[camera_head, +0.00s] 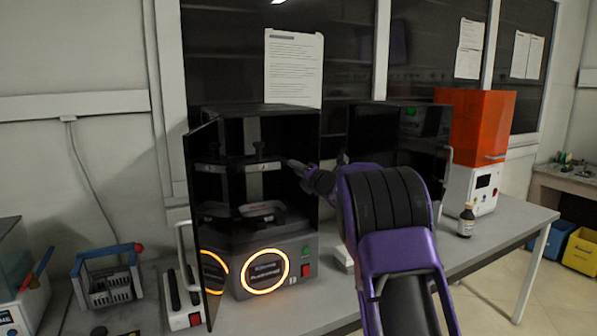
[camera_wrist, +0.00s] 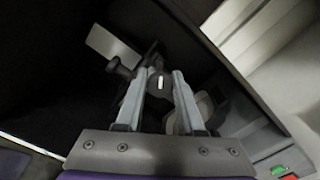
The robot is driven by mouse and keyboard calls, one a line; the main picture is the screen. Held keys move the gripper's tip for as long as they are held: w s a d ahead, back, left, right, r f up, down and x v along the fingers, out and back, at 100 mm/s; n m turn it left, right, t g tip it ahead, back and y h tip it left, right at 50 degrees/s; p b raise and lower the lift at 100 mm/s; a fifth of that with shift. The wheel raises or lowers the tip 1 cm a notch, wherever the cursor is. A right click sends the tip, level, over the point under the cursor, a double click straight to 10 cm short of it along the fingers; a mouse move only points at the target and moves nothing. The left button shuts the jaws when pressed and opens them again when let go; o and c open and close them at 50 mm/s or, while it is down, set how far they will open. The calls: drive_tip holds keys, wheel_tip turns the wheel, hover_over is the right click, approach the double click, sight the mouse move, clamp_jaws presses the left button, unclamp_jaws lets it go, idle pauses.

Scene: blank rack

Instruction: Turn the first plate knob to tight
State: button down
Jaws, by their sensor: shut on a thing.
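A black machine (camera_head: 277,120) stands on the bench with its dark glass door (camera_head: 203,215) swung open. Inside, a metal plate (camera_head: 264,166) spans the upper part, with dark knobs (camera_head: 258,149) on it. My gripper (camera_head: 293,163) reaches in from the right at plate height. In the wrist view my gripper (camera_wrist: 161,76) has its two fingers on either side of a dark round knob (camera_wrist: 159,84) with a short white mark, and is shut on it. A second black knob (camera_wrist: 120,68) sits just left of the fingers, by a pale plate piece (camera_wrist: 113,46). Which knob is first cannot be told.
An orange ring glows on the machine's front base (camera_head: 264,270). Another dark cabinet (camera_head: 408,135) and an orange-topped device (camera_head: 473,125) stand to the right. A blue-handled rack (camera_head: 107,278) sits at left.

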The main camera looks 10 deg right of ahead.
drive_tip(key=m+p, duration=0.1)
drive_tip(key=m, duration=0.5)
drive_tip(key=shift+p, duration=0.3)
drive_tip(key=m+p, duration=0.2)
drive_tip(key=m, duration=0.3)
drive_tip(key=shift+m, duration=0.4)
drive_tip(key=m+p, duration=0.3)
drive_tip(key=m, duration=0.3)
drive_tip(key=shift+r, duration=0.1)
drive_tip(key=m, duration=0.5)
drive_tip(key=shift+m+p, duration=0.4)
drive_tip(key=c, duration=0.5)
unclamp_jaws()
drive_tip(key=shift+c, duration=0.2)
drive_tip(key=shift+s, duration=0.1)
drive_tip(key=b+v, duration=0.1)
drive_tip(key=v, duration=1.6)
drive_tip(key=shift+b, duration=0.35)
